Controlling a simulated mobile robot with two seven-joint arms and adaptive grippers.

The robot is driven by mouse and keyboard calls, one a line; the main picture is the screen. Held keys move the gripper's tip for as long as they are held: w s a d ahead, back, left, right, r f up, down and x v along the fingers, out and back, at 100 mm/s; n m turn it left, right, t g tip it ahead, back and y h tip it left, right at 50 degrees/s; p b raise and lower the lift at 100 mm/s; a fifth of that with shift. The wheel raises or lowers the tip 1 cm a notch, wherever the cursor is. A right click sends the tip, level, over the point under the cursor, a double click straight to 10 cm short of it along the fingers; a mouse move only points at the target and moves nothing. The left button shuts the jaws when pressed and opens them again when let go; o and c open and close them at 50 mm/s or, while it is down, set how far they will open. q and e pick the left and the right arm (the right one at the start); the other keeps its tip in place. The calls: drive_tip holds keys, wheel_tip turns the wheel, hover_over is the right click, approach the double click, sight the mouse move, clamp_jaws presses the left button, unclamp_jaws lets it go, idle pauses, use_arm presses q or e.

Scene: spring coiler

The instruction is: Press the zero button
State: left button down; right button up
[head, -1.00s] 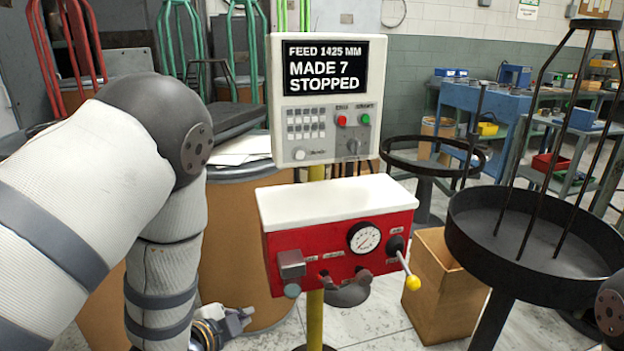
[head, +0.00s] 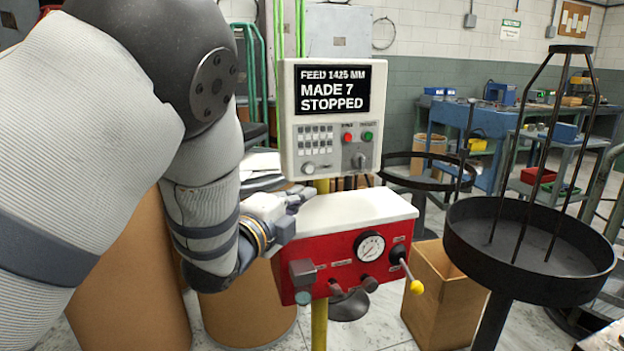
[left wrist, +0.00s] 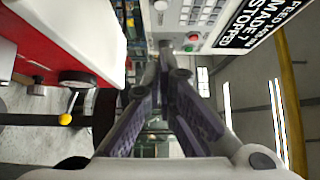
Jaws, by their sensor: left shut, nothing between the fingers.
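The control panel (head: 333,120) has a screen reading "FEED 1425 MM, MADE 7, STOPPED". Below the screen are a keypad, a red button (head: 347,137), a green button (head: 367,136) and a dark rotary switch (head: 359,160). A round pale button (head: 309,168) sits at the panel's lower left; its label is too small to read, so I cannot tell if it is the zero button. My left gripper (head: 300,196) is shut and empty, just below the panel and at the left of the red box's white top. Its closed fingers (left wrist: 166,62) point toward the panel's lower edge in the left wrist view.
The red box (head: 345,262) carries a gauge (head: 369,246) and a yellow-tipped lever (head: 416,287). A black round tray stand (head: 530,240) stands at the right, with a cardboard box (head: 443,295) beside it. Large brown drums stand at the left, partly behind my arm.

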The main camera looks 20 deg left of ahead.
sight(309, 169)
use_arm(q)
drive_tip(key=w+b, duration=0.1)
drive_tip(key=w, duration=0.9)
drive_tip(key=shift+w+a+f, duration=0.15)
drive_tip(key=shift+w+a, duration=0.1)
drive_tip(key=shift+a, duration=0.2)
use_arm(e)
drive_tip(key=shift+s+f+g, duration=0.5)
drive_tip(key=shift+s+f, duration=0.6)
drive_tip(key=shift+s, duration=0.05)
